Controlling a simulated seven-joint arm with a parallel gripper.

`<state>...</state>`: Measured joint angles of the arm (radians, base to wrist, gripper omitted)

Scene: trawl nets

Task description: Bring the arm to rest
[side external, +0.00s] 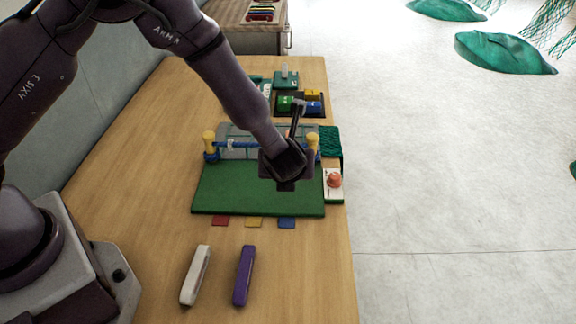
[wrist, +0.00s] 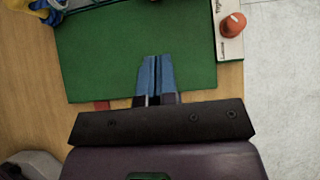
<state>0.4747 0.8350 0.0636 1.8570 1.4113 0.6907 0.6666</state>
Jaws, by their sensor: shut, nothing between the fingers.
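My gripper (wrist: 154,82) is shut and empty, its two blue-grey fingers side by side over the green mat (wrist: 95,70) in the wrist view. In the side external view my arm reaches across the table from the left, and its dark wrist hangs above the green mat (side external: 240,192). The fingertips are mostly hidden there behind the wrist. I cannot tell the exact height above the mat.
A net frame with yellow-topped posts (side external: 209,139) stands at the mat's back edge. White (side external: 195,275) and purple (side external: 243,275) bars lie in front. Coloured blocks sit in a black tray (side external: 279,112) behind.

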